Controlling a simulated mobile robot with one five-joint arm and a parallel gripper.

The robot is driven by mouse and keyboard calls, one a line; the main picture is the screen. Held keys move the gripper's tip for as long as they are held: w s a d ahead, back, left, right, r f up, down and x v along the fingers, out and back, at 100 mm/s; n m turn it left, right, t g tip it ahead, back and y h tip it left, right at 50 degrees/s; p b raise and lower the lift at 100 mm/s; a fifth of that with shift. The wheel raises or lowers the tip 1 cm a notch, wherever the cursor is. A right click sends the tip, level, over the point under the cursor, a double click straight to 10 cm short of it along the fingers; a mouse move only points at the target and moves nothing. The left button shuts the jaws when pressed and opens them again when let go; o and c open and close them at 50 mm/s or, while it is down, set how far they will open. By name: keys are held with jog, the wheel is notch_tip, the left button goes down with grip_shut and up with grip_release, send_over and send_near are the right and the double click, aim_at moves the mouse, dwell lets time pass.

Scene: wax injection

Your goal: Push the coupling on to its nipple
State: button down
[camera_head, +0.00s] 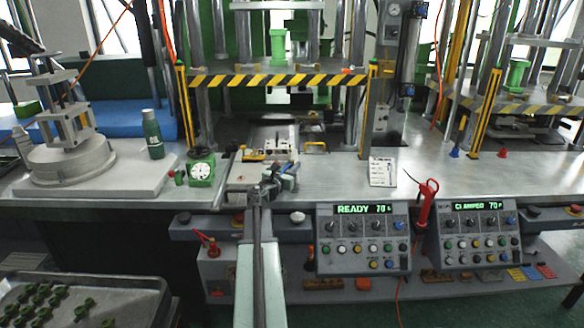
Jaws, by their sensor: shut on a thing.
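My arm reaches up from the bottom centre to the bench edge, and my gripper (283,177) is at the front of the middle press. Its jaws are shut on a small piece with grey and blue parts, which I take to be the coupling (289,170); the jaws hide much of it. The grey mould block (267,150) stands just behind the gripper on the bench. The nipple cannot be told apart from the small fittings there. Whether the coupling touches it cannot be told.
A white card (382,172) stands to the right. Control panels (363,238) front the bench. A tray (130,290) of green parts is at lower left.

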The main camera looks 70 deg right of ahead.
jog(key=shift+f+b, duration=0.45)
jog(key=shift+f, duration=0.1)
jog(key=c, duration=1.2)
grip_release()
jog(key=shift+r, duration=0.1)
notch_tip(320, 180, up, 9)
jog(key=p, duration=0.9)
jog(key=shift+f, duration=0.3)
